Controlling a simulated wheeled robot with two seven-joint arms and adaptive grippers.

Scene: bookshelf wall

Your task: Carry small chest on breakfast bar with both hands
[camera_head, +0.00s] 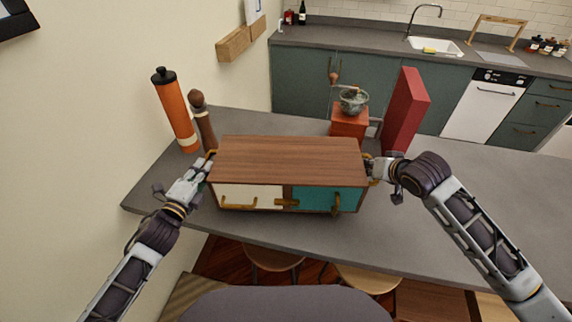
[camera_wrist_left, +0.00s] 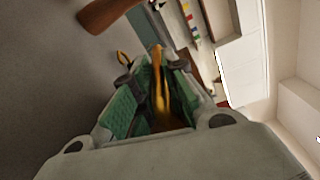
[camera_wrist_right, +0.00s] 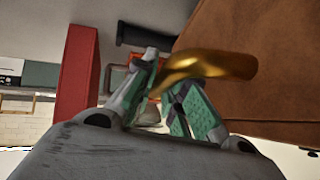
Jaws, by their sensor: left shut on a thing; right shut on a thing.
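The small chest (camera_head: 290,160) has a brown wooden top, a white drawer front, a teal door and brass handles. It is level over the grey breakfast bar (camera_head: 470,205); I cannot tell whether its underside touches the bar. My left gripper (camera_head: 207,164) is shut on the brass handle at its left end; that handle (camera_wrist_left: 160,85) runs between the green-padded fingers in the left wrist view. My right gripper (camera_head: 373,169) is shut on the right-end handle. That handle (camera_wrist_right: 208,66) shows at the fingers in the right wrist view.
An orange bottle (camera_head: 174,110) and a brown pepper mill (camera_head: 203,120) stand left behind the chest. A red box (camera_head: 405,110) and an orange grinder (camera_head: 349,122) with a bowl stand behind right. Stools (camera_head: 368,279) are below. The bar is clear at right.

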